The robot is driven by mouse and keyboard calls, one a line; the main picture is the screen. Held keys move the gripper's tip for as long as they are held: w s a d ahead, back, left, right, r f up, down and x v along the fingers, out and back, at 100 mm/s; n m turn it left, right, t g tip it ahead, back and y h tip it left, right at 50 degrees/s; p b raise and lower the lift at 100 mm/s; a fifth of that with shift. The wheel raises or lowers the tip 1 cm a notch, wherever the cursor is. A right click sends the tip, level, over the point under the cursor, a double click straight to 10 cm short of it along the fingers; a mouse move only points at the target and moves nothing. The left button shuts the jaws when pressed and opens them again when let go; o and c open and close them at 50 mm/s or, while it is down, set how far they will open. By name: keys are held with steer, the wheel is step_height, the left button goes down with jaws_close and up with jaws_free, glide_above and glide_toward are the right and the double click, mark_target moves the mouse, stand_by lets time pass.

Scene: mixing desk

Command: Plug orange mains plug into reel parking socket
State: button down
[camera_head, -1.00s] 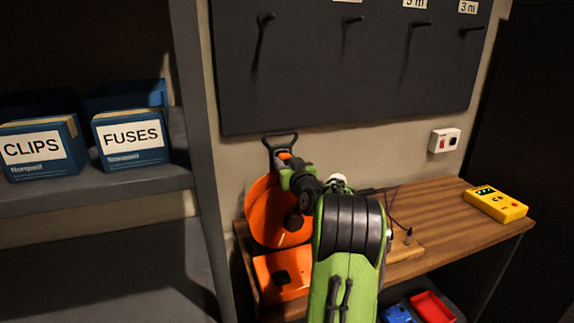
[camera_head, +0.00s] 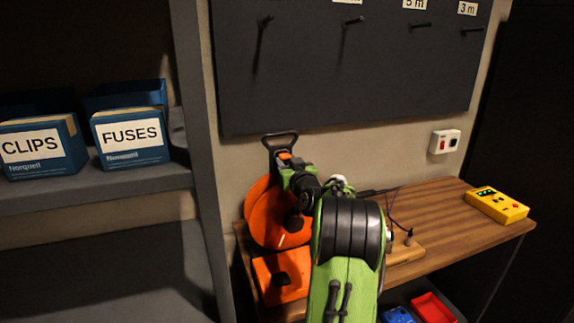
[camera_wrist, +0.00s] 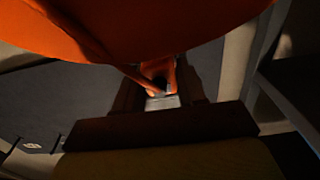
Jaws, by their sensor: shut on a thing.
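The orange cable reel (camera_head: 264,217) stands at the left end of the wooden desk, with a dark handle on top. Its orange base (camera_head: 268,287) has a dark recess, perhaps the parking socket; I cannot tell for sure. My gripper (camera_wrist: 160,92) is shut on a small orange piece, which I take to be the orange mains plug (camera_wrist: 157,71). An orange strand runs down to it from the left, and the large orange disc fills the top of the wrist view. In the head view my arm hides part of the reel, and the plug's pins cannot be made out.
A yellow meter (camera_head: 497,204) lies on the right of the desk. Shelves with blue boxes (camera_head: 131,138) stand at the left. Thin dark leads and a wooden board lie right of my arm. Red and blue trays show below.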

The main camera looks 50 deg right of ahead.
steer(key=shift+w+d, duration=0.3)
steer(key=shift+w, duration=0.2)
steer(key=c, duration=0.6)
jaws_free()
steer(key=shift+o, duration=0.2)
steer(key=b+v, duration=0.3)
steer(key=v, duration=1.2)
steer(key=shift+s+a, duration=0.15)
steer(key=shift+s, duration=0.2)
